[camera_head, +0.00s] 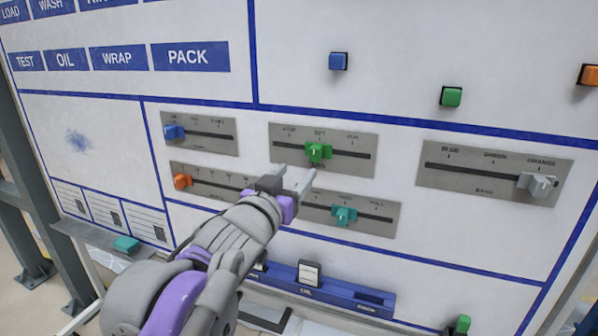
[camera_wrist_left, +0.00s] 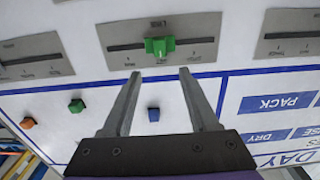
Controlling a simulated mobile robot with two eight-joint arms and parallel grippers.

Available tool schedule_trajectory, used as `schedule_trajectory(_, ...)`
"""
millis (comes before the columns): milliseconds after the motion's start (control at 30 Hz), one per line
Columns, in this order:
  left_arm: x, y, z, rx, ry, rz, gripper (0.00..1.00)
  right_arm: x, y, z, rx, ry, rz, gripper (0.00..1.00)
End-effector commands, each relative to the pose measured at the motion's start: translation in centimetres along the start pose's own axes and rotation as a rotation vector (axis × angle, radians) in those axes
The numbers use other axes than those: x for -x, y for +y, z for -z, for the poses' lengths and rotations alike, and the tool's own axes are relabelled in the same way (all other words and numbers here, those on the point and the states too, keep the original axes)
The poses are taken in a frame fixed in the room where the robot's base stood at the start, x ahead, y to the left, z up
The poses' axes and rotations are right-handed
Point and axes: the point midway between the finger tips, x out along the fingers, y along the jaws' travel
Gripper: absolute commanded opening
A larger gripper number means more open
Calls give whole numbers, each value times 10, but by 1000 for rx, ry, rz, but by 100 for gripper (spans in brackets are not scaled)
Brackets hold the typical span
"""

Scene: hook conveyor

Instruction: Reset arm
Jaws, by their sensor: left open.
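My left gripper (camera_head: 294,173) is open in front of the white panel, just below the green slider knob (camera_head: 318,152) in the head view. In the left wrist view its two fingers (camera_wrist_left: 160,73) are spread with nothing between them. The green knob (camera_wrist_left: 160,46) lies beyond the fingertips there, apart from them, midway along its slot. My left arm reaches up from the lower left and covers part of the lower slider plates. My right gripper does not show.
The panel also carries sliders with blue (camera_head: 174,132), orange (camera_head: 182,181), teal (camera_head: 344,216) and grey (camera_head: 538,185) knobs. Blue (camera_head: 338,61) and green (camera_head: 451,97) blocks project above. A blue rail (camera_head: 340,296) and a ledge with a teal block (camera_head: 126,243) are below.

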Motion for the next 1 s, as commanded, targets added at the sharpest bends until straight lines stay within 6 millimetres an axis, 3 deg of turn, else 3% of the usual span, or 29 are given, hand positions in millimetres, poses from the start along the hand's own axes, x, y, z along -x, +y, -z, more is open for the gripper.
schedule_trajectory(333, 2, -2, -2, 0, -6, 6, 60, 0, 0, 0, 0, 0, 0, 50)
schedule_trajectory(467, 14, -19, -32, 1, -79, 64, 60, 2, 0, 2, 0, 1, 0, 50)
schedule_trajectory(567, 39, -42, -82, 8, -203, 147, 60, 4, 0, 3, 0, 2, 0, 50)
schedule_trajectory(733, 106, -73, -190, 37, -479, 271, 60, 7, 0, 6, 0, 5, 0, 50)
schedule_trajectory(900, 188, -78, -291, 86, -754, 320, 60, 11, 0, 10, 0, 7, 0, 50)
schedule_trajectory(1000, 232, -71, -338, 118, -891, 319, 60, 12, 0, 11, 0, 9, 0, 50)
